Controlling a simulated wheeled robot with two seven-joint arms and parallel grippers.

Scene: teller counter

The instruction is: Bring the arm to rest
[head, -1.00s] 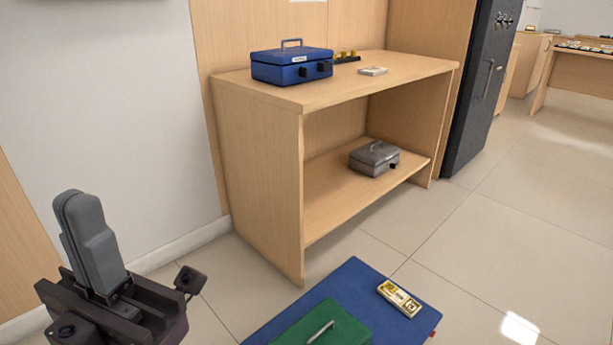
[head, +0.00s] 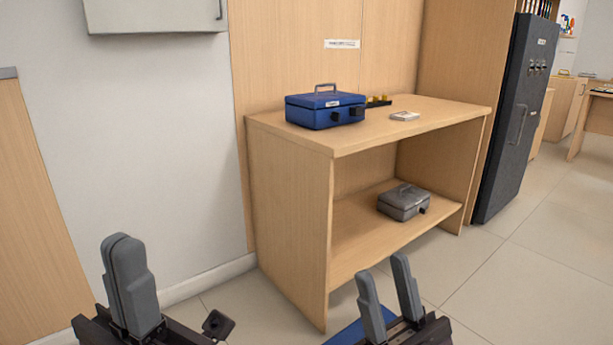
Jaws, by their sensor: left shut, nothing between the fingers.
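My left gripper (head: 124,245) is at the lower left of the head view. Its grey fingers are together, pointing up, with nothing between them. My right gripper (head: 384,268) is at the bottom, right of the middle. Its two grey fingers stand apart with an empty gap between them. Both grippers appear in front of the wooden counter, and neither shows a held object.
The wooden counter (head: 290,200) carries a blue cash box (head: 322,112), a dark tray with gold pieces (head: 379,101) and a pale stack (head: 405,116). A grey cash box (head: 404,203) sits on its lower shelf. A blue mat (head: 345,336) shows beside my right gripper. A dark safe (head: 512,125) stands right.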

